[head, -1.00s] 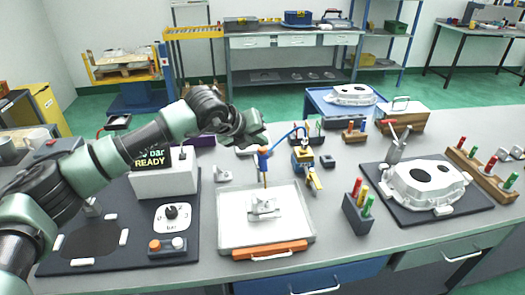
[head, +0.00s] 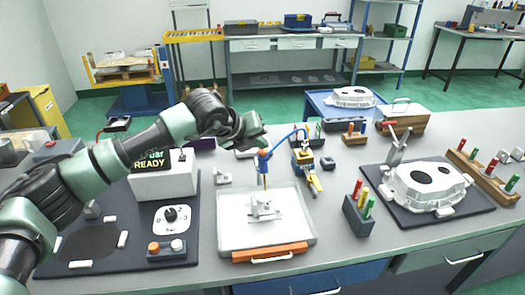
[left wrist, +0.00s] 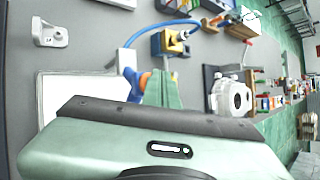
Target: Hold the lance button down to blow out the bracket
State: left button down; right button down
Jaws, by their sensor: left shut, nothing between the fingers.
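The lance (head: 263,163) is blue with an orange part at its top. It stands over a white tray (head: 226,236), its thin nozzle pointing down at a small pale bracket (head: 263,207) in the tray. My left gripper (head: 258,143) is shut and empty, just above the lance's top. In the left wrist view the shut green fingers (left wrist: 162,90) are right beside the blue lance (left wrist: 132,82) and its orange button (left wrist: 145,80). I cannot tell whether they touch the button. The fingers and palm hide part of the tray and the bracket there. My right gripper is out of view.
A blue hose runs from the lance to a yellow and blue fitting (head: 303,160). A box reading READY (head: 165,180) stands left, behind a dial panel (head: 172,218). A holder with coloured pens (head: 358,215) and a large casting (head: 428,183) lie to the right.

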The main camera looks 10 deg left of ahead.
aim_at(260, 152)
pick_arm(q)
jog(key=shift+f+b, duration=0.35)
dwell(2.0)
jog(key=shift+r, duration=1.05)
jog(key=shift+r+p, duration=0.95)
jog(key=shift+r, duration=1.6)
jog(key=shift+f, duration=0.15)
